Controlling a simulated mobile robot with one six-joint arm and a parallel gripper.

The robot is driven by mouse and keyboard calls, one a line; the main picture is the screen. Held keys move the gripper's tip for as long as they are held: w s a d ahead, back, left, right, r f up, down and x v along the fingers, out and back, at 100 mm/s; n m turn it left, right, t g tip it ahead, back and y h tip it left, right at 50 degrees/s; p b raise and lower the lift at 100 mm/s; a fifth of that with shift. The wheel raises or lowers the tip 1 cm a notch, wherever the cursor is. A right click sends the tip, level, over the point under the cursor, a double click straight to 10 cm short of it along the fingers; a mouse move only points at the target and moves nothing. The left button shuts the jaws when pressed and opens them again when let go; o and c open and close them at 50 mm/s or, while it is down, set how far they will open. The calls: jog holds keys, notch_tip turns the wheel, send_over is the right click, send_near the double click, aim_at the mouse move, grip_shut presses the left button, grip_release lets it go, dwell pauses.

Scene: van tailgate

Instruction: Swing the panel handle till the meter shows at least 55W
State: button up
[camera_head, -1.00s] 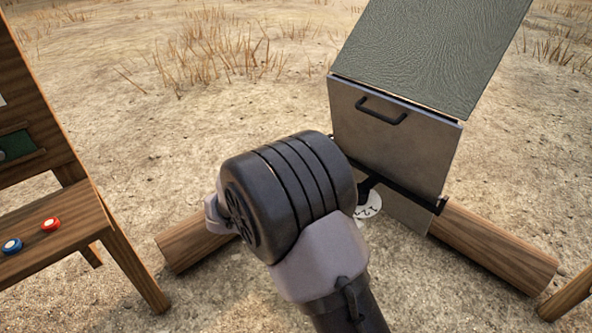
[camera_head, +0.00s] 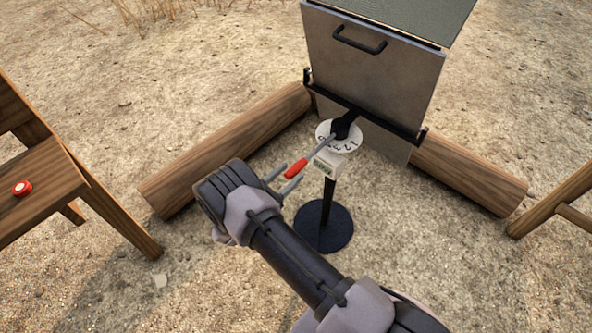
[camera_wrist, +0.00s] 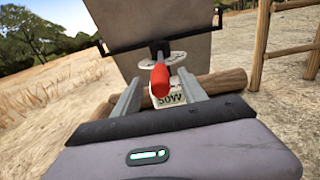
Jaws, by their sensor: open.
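The panel (camera_head: 375,75) is a flat grey-brown plate held in a black bracket on a stand with a round black base (camera_head: 323,227). A lever with a red grip, the handle (camera_head: 296,169), points from the numbered white dial (camera_head: 341,136) towards my gripper (camera_head: 281,178). The meter (camera_head: 325,164) is a small white box below the dial; in the wrist view its display (camera_wrist: 170,99) appears to read 50W. My gripper is open. In the wrist view the red grip (camera_wrist: 160,80) shows between the two fingers, with a gap on each side.
Wooden logs (camera_head: 225,150) lie left and right of the stand. A wooden frame (camera_head: 555,205) is at the right edge.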

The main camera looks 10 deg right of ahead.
aim_at(302, 163)
jog(key=shift+x, duration=1.95)
grip_shut()
